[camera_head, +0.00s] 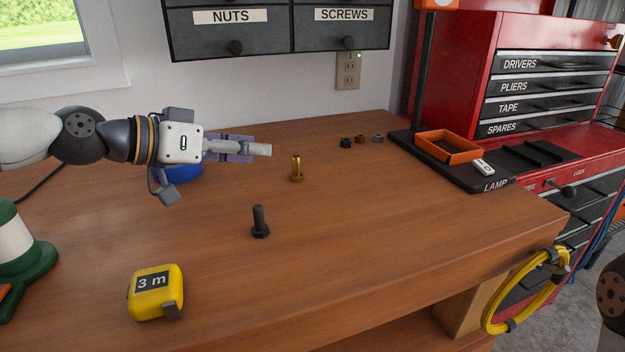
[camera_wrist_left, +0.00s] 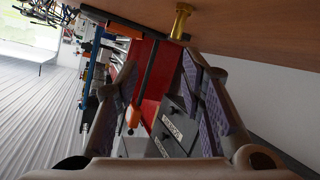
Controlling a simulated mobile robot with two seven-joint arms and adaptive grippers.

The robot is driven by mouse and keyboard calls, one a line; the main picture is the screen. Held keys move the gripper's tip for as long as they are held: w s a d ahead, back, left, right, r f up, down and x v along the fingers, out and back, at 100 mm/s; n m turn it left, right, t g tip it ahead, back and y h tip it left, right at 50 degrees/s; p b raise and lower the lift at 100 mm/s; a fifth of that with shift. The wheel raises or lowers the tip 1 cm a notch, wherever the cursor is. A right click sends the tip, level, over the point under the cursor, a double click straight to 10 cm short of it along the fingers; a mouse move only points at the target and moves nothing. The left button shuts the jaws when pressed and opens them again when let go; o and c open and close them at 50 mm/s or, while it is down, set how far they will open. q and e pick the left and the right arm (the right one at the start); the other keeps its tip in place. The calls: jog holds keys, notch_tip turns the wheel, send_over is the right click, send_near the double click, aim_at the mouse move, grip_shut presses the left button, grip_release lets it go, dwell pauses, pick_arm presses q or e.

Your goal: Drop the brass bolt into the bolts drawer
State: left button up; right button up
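The brass bolt (camera_head: 297,170) stands upright on its head on the wooden workbench in the head view. It also shows at the top of the left wrist view (camera_wrist_left: 181,20). My left gripper (camera_head: 262,150) is to the left of the bolt, pointing toward it, open and empty. Its two purple-padded fingers are spread apart in the left wrist view (camera_wrist_left: 155,78). Wall drawers labelled NUTS (camera_head: 205,42) and SCREWS (camera_head: 318,35) are shut. No drawer labelled BOLTS is readable. My right gripper is not in view.
A dark bolt (camera_head: 260,222) stands in front of the brass one. A yellow tape measure (camera_head: 156,292) is at front left. Several small nuts (camera_head: 362,139) and an orange tray (camera_head: 448,147) are at back right. A blue object (camera_head: 184,173) sits beneath my left gripper.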

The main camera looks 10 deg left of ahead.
aim_at(294, 157)
pick_arm(q)
jog(key=m, duration=0.1)
jog(key=f+m, duration=0.1)
jog(key=shift+w+a+m, duration=0.15)
jog(key=shift+a+m, duration=0.15)
jog(key=shift+a, duration=0.1)
jog(key=shift+w+d+f+m+y+b, duration=0.2)
jog(key=shift+w+d+f+b, duration=0.15)
jog(key=shift+w+f, duration=0.25)
jog(key=shift+w+d+f+m+y+b, duration=0.1)
jog(key=shift+w+d+f+m+b, duration=0.1)
jog(key=shift+w+d+f+b, duration=0.25)
jog(key=x, duration=0.2)
jog(key=b+x, duration=0.1)
jog(key=x, duration=0.5)
jog(key=shift+w+a+r+b, duration=0.15)
jog(key=shift+w+a+b, duration=0.05)
jog(key=shift+w+b, duration=0.2)
jog(key=shift+w+d, duration=0.15)
jog(key=shift+w, duration=0.1)
jog(key=shift+r, duration=0.15)
grip_shut()
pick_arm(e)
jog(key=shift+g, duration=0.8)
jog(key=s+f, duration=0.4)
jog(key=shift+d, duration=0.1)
